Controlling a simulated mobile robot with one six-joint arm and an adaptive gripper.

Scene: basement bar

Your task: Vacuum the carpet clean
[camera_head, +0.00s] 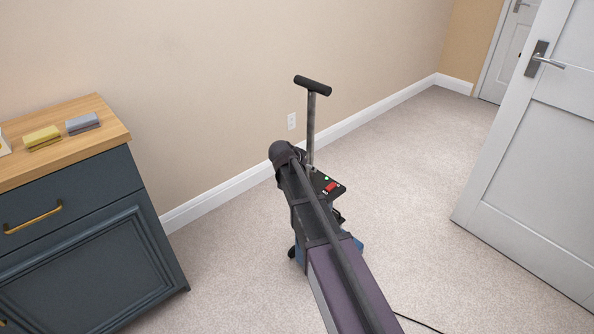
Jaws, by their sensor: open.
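The vacuum (330,187) stands on the carpet (420,190) in the middle of the head view. It has an upright metal pole with a black T-shaped handle (313,85). Its dark top panel carries a red switch and a green light, and a bit of blue body shows lower down. My arm, purple and dark grey, rises from the bottom and covers much of the vacuum's lower body. My gripper cannot be made out; the arm's far end is hidden behind its own links. The carpet is pale, with no clear dirt to be seen.
A dark blue cabinet (85,250) with a wooden top stands at the left; a yellow block (41,138) and a grey block (83,123) lie on it. A white door (540,150) stands at the right. A black cord (415,321) lies at the bottom. Carpet between vacuum and door is clear.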

